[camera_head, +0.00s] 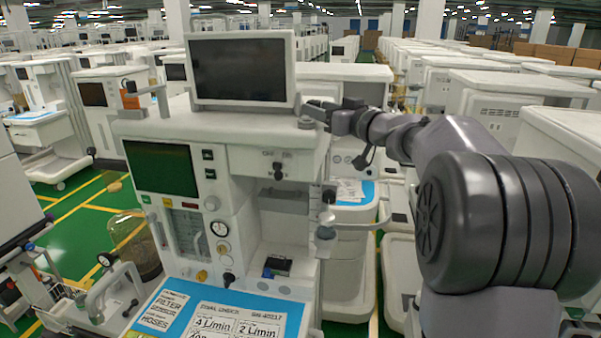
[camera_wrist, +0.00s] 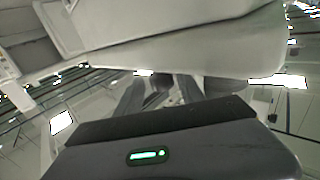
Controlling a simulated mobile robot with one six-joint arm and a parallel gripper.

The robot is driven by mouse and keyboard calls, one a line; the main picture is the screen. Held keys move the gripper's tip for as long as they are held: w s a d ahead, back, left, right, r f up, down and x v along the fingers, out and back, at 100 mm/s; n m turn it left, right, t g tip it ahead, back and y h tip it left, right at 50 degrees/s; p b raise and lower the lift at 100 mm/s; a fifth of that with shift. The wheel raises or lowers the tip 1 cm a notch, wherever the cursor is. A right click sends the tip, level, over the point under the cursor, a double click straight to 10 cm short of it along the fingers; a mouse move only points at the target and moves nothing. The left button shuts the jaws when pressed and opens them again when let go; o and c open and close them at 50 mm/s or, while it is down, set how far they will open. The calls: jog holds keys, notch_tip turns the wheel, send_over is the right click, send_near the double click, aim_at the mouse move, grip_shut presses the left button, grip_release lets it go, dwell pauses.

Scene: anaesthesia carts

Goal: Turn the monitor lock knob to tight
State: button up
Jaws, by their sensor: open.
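The monitor (camera_head: 242,70), a dark screen in a pale frame, stands on top of the front anaesthesia cart (camera_head: 215,126) in the head view. A small grey round knob (camera_head: 306,122) sits on the cart top near the monitor's lower right corner; its lock setting cannot be read. My gripper (camera_head: 316,108) is just above and beside this knob, reaching in from the right. In the wrist view my gripper (camera_wrist: 160,92) shows dark, spread fingers below a large pale surface. The knob cannot be made out clearly there, and I cannot tell whether the fingers touch it.
The cart's front has a green-black screen (camera_head: 161,168), dials and an OFF/ON switch (camera_head: 278,170). A blue work surface with labels (camera_head: 215,312) lies below. Other pale carts (camera_head: 500,95) stand close behind my arm on the right.

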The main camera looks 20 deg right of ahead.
jog(key=r+n+y+p, duration=0.1)
jog(key=y+p, duration=0.1)
jog(key=p, duration=0.4)
jog(key=shift+w+d+r+g, duration=0.1)
jog(key=shift+w+r+g, duration=0.05)
jog(key=shift+g, duration=0.25)
jog(key=n+g+y+p, duration=0.1)
jog(key=n+y+p, duration=0.1)
jog(key=p, duration=0.5)
jog(key=shift+y, duration=0.4)
jog(key=a+f+b+v, duration=0.1)
jog(key=b+v, duration=0.3)
jog(key=v, duration=1.3)
jog(key=s+a+f+m+g+b, duration=0.1)
jog(key=a+f+g+b, duration=0.15)
jog(key=a, duration=0.55)
jog(key=s+a+f+m+g+b, duration=0.1)
jog(key=s+a+f+g, duration=0.2)
jog(key=a, duration=0.4)
jog(key=s+a+f+m+g+b, duration=0.1)
jog(key=s+a+f+g, duration=0.1)
jog(key=s+a+f, duration=0.1)
jog(key=s+a+f+m+g+h+b, duration=0.1)
jog(key=s+a+f, duration=0.3)
jog(key=a, duration=0.4)
jog(key=shift+a+f+m+g+b, duration=0.35)
jog(key=shift+f+g+b, duration=0.1)
jog(key=shift+g+b, duration=0.1)
